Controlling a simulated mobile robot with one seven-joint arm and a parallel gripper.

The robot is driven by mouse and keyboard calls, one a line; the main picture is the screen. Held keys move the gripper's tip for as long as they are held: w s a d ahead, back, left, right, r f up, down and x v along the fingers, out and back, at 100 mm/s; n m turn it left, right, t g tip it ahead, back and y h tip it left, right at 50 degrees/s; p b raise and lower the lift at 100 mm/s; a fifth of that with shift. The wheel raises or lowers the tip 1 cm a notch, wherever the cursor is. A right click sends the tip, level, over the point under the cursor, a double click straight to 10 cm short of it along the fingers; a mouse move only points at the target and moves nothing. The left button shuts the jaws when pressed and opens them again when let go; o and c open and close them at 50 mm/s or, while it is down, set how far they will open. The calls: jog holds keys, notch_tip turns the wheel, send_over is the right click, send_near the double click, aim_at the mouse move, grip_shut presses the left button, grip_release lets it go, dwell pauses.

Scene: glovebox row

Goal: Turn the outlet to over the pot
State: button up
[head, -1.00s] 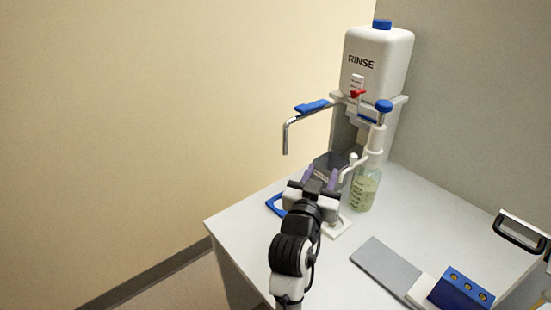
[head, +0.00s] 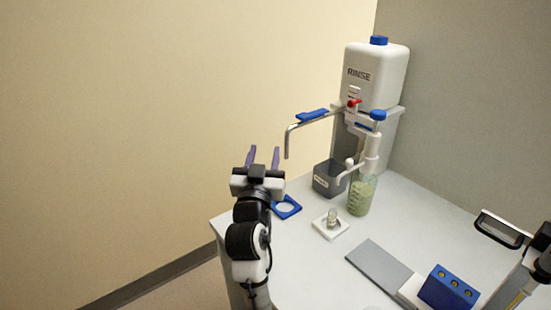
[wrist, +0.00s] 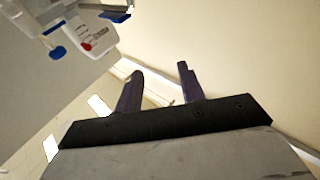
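The outlet (head: 302,124) is a bent metal pipe with a blue grip (head: 313,116). It reaches left from the rinse stand, and its tip points down, clear above the bench. A dark grey square pot (head: 325,183) with a pale label stands below and right of the tip. A small glass vessel (head: 332,214) stands on a white square pad nearer the front; I cannot tell which of these two the task calls the pot. My gripper (head: 263,156) is open and empty, left of the outlet and apart from it. The purple fingers also show spread in the wrist view (wrist: 157,85).
A white RINSE bottle (head: 377,78) with a red tap stands on the stand. A blue-topped dispenser bottle (head: 361,195) with greenish liquid stands right of the grey pot. A blue ring plate (head: 287,207) lies near the bench's left edge. A grey plate (head: 379,268) and blue block (head: 448,289) lie at front right.

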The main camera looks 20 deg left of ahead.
jog(key=shift+s+a+r, duration=0.25)
jog(key=shift+s+a, duration=0.05)
jog(key=shift+a, duration=0.2)
